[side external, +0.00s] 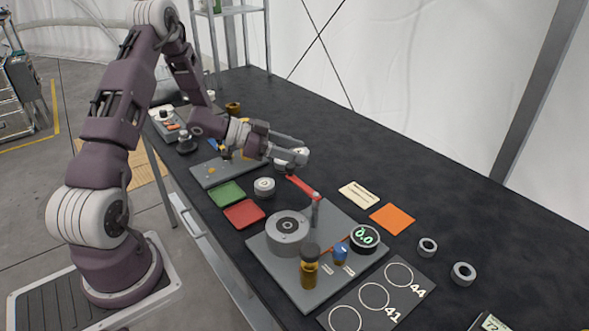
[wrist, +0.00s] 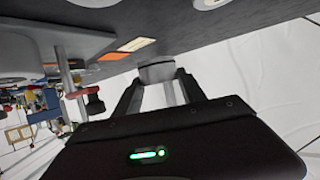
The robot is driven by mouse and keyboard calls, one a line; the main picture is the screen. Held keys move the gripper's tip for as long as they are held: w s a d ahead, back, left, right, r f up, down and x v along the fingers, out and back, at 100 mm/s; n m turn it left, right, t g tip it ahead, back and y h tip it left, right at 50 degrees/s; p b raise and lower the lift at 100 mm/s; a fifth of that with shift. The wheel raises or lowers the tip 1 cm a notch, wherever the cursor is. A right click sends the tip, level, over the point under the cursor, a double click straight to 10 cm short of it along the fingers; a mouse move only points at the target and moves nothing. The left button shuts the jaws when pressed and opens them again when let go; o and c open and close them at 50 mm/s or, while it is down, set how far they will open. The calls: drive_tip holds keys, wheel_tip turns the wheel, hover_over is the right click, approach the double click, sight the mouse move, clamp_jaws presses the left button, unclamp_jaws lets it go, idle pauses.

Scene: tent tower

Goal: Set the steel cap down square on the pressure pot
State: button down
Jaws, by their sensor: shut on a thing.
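My gripper (side external: 292,153) is shut on a grey round piece, which looks like the steel cap (side external: 300,154). It holds the cap above the table, behind the pot and to its upper right in the side view. In the wrist view the cap (wrist: 158,72) sits between both fingertips of my gripper (wrist: 158,85); its underside is hard to make out. The pressure pot (side external: 278,240) is a wide grey cylinder with a dark opening in its top. It stands on a grey base plate (side external: 262,252), apart from the cap.
A red lever (side external: 301,187) on a post (side external: 316,212) stands between gripper and pot. The plate also bears an amber bottle (side external: 309,270), a blue knob (side external: 340,254) and a gauge (side external: 364,237) reading 0.0. A small grey cylinder (side external: 264,187) stands nearby.

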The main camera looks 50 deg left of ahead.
wheel_tip(320, 180, up, 14)
drive_tip(key=f, duration=0.1)
drive_tip(key=m+g+h, duration=0.6)
drive_tip(key=m+g, duration=0.2)
drive_tip(key=m, duration=0.1)
hover_over(283, 223)
wheel_tip(283, 223, down, 14)
drive_tip(key=shift+f, duration=0.2)
drive_tip(key=shift+f, duration=0.1)
drive_tip(key=c, duration=0.7)
unclamp_jaws()
drive_tip(key=shift+o, duration=0.2)
